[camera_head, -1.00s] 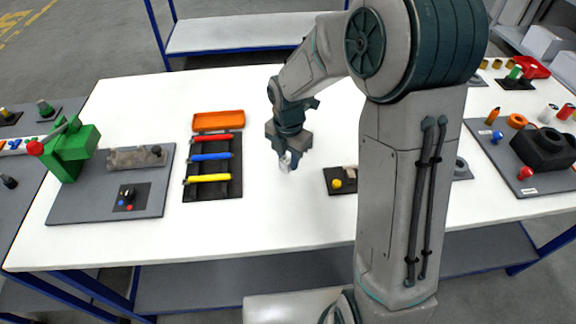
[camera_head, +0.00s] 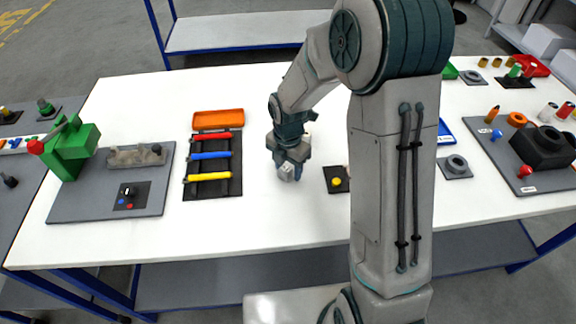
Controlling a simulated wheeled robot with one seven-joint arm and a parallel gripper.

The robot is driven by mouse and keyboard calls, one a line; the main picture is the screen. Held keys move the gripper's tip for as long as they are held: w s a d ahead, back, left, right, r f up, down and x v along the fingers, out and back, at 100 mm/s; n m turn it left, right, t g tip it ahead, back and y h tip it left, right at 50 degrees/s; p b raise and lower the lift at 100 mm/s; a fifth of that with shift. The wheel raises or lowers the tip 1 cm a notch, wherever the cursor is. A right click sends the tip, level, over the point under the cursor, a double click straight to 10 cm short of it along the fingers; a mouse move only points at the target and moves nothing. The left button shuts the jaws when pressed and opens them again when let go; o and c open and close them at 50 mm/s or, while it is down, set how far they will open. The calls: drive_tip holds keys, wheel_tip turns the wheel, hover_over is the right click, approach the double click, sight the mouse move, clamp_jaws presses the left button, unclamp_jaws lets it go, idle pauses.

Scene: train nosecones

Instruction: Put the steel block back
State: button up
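My gripper (camera_head: 288,174) points down over the white table, between the tool tray and a small black plate (camera_head: 333,188) with a yellow knob. A small pale grey patch shows at its fingertips. I cannot tell whether it is the steel block or part of the fingers, or whether the fingers are open or shut. No steel block can be made out for certain. My arm hides the right part of the black plate and the table behind it.
The black tray (camera_head: 192,168) holds red, blue and yellow tools, with an orange tray (camera_head: 218,119) behind it. A grey board (camera_head: 80,205) with a green machine (camera_head: 75,150) stands left. A grey board (camera_head: 503,172) with a black fixture (camera_head: 545,146) stands right. The front middle table (camera_head: 270,225) is clear.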

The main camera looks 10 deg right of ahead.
wheel_tip(320, 180, up, 12)
drive_tip(key=s+d+r+m+t, duration=0.1)
drive_tip(key=s+d+r+m, duration=0.1)
drive_tip(key=s+m, duration=0.4)
drive_tip(key=s+d+r+m+t, duration=0.1)
drive_tip(key=s+d+m, duration=0.3)
drive_tip(key=m, duration=0.8)
drive_tip(key=s+d+r+m+t, duration=0.1)
drive_tip(key=s+d+r+m, duration=0.1)
drive_tip(key=s+m, duration=0.7)
drive_tip(key=shift+d+r, duration=0.4)
drive_tip(key=shift+r, duration=0.05)
drive_tip(key=shift+w, duration=0.1)
